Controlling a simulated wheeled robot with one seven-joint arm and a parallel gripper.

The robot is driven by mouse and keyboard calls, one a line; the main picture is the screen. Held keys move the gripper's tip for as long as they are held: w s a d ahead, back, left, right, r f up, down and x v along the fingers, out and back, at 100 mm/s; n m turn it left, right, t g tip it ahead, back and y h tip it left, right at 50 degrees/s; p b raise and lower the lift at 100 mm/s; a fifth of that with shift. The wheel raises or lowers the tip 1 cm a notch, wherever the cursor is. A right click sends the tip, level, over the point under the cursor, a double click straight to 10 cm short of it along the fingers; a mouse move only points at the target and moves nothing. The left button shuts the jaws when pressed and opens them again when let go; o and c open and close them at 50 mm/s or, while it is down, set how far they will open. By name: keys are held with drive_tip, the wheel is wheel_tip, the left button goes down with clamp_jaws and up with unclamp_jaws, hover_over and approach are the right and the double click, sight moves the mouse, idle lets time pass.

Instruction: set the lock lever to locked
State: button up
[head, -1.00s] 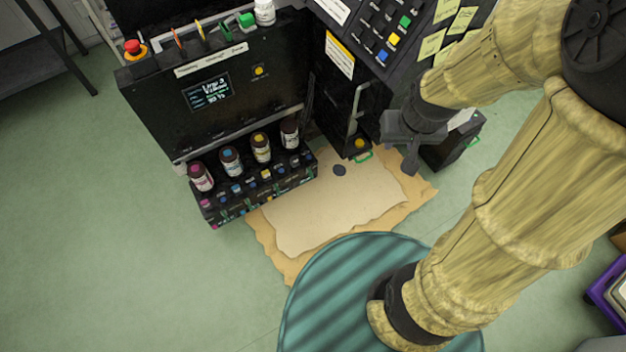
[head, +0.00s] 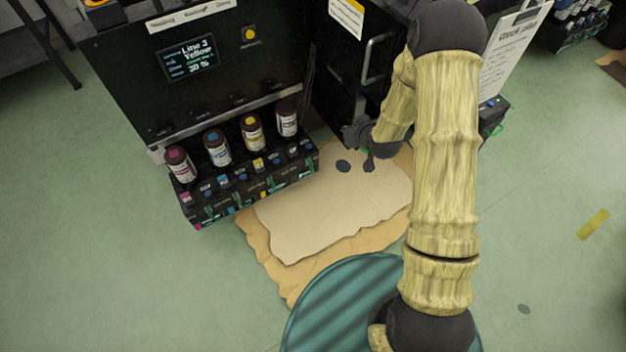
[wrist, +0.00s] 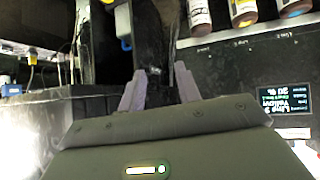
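My gripper (head: 362,147) is in front of the dark recess at the right end of the black ink machine (head: 210,75), above the brown sheet. In the wrist view, my gripper (wrist: 158,88) has its two grey fingers apart, with nothing clearly held. A dark upright part (wrist: 154,40) shows beyond and between the fingers; I cannot tell whether it is the lock lever or whether it is touched. In the head view I cannot make out the lock lever for certain. A thin dark bar (head: 309,75) stands at the machine's right edge.
Several ink bottles (head: 253,134) stand in a row on the machine's front rack (head: 215,202). A display (head: 188,58) reads Line 3 Yellow. A metal handle (head: 371,60) is on the black door right of the recess. The floor at left is clear.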

sight(312, 168)
drive_tip(key=s+a+f+t+y+b, duration=0.1)
drive_tip(key=a+f+t+b, duration=0.1)
drive_tip(key=f+b, duration=0.5)
drive_tip(key=s+a+f+t+y+b, duration=0.1)
drive_tip(key=f+b, duration=0.7)
drive_tip(key=f, duration=1.2)
drive_tip(key=s+a+f+t+y+b, duration=0.1)
drive_tip(key=f+b, duration=0.6)
drive_tip(key=f, duration=0.7)
drive_tip(key=s+a+t, duration=0.1)
drive_tip(key=a+t, duration=0.1)
drive_tip(key=shift+s+t+y+b, duration=0.25)
drive_tip(key=shift+t+y+b, duration=0.1)
drive_tip(key=shift+t+y, duration=0.05)
drive_tip(key=shift+w+a+f, duration=0.1)
drive_tip(key=shift+f, duration=0.05)
drive_tip(key=b+x, duration=0.8)
drive_tip(key=x, duration=0.8)
drive_tip(key=shift+w+a+f, duration=0.1)
drive_tip(key=shift+w, duration=0.15)
drive_tip(key=shift+w+a+b, duration=0.15)
drive_tip(key=shift+w+b, duration=0.15)
drive_tip(key=shift+w, duration=0.05)
clamp_jaws()
